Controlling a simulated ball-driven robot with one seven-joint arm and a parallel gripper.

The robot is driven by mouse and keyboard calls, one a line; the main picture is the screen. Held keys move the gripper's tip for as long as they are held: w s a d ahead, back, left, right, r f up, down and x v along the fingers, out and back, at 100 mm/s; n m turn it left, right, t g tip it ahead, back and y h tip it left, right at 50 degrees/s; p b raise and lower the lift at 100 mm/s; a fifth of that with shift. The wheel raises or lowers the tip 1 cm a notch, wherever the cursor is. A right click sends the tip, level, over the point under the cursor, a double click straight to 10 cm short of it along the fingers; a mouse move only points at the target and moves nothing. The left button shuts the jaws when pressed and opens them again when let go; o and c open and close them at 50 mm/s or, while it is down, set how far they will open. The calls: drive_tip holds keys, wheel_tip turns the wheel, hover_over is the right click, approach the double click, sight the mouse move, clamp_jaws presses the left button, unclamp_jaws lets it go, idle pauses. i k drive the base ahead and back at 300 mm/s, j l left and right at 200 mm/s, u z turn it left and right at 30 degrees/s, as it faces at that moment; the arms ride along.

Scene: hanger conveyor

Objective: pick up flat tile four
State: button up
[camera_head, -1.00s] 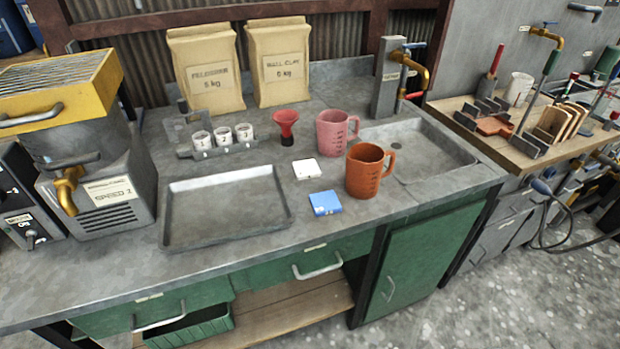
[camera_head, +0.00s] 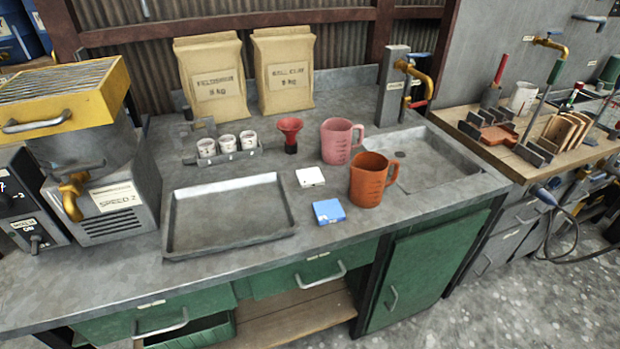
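Two small flat tiles lie on the grey counter. A blue tile (camera_head: 329,212) lies between the metal tray and the orange jug, with small pale marks on it. A white tile (camera_head: 310,177) lies just behind it, with a small dark mark near its edge. I cannot read a number on either, so I cannot tell which is tile four. My gripper is not in view.
An orange jug (camera_head: 370,180) stands close right of the tiles, and a pink jug (camera_head: 339,142) behind. An empty metal tray (camera_head: 176,235) lies left. A red funnel (camera_head: 290,131) and rack of cups (camera_head: 226,146) stand behind. The counter's front edge is clear.

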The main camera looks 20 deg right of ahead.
sight(312, 177)
drive_tip(key=i+j+z, duration=0.2)
drive_tip(key=j, duration=0.45)
drive_tip(key=i+j+z, duration=0.1)
drive_tip(key=j+z, duration=0.15)
drive_tip(key=j, duration=0.45)
drive_tip(key=i+j+z, duration=0.2)
drive_tip(key=j, duration=0.5)
drive_tip(key=k, duration=0.1)
